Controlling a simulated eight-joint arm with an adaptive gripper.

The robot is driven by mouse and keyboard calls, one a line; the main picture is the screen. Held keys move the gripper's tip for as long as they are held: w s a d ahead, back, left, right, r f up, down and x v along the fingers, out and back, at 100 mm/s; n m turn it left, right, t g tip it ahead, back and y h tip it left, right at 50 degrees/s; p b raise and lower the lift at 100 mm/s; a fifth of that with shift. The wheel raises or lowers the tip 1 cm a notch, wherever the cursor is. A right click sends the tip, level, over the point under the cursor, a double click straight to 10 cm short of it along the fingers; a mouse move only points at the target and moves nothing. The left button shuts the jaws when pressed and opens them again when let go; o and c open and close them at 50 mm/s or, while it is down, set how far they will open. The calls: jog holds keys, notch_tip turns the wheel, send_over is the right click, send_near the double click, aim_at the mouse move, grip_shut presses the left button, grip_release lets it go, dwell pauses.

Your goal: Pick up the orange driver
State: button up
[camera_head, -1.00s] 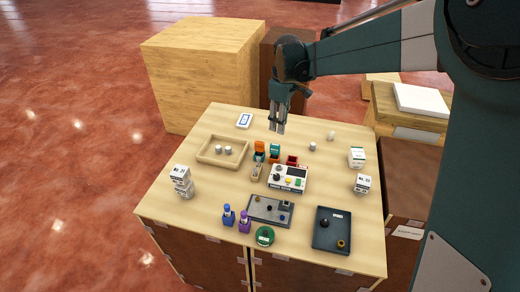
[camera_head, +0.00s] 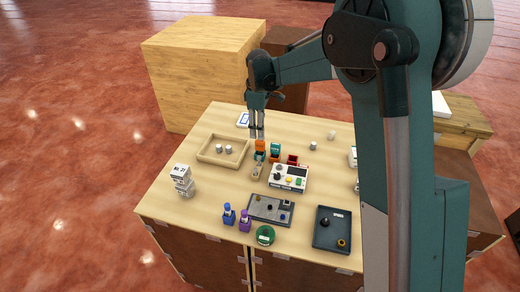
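The orange driver (camera_head: 260,145) stands upright near the middle of the table, its orange top showing above a darker teal part. A teal-topped item (camera_head: 275,148) stands just to its right. My gripper (camera_head: 257,136) points down directly above the orange driver, with its fingertips close to the orange top. I cannot tell whether they touch it. The two grey fingers show as separate, with a narrow gap between them, and nothing is seen held.
A white control box (camera_head: 288,178) and a red bin (camera_head: 292,160) are close on the right. White stacked blocks (camera_head: 183,181), blue and purple bottles, a grey fixture plate (camera_head: 270,210) and a dark tray (camera_head: 331,235) are nearer the front.

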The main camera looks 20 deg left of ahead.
aim_at(260, 143)
jog(key=shift+f, duration=1.3)
jog(key=shift+d+f+p, duration=0.15)
jog(key=shift+f+p, duration=0.05)
jog(key=shift+f, duration=1.1)
jog(key=shift+d+f+p, duration=0.1)
jog(key=shift+f+p, duration=0.05)
jog(key=shift+f, duration=1.15)
grip_shut()
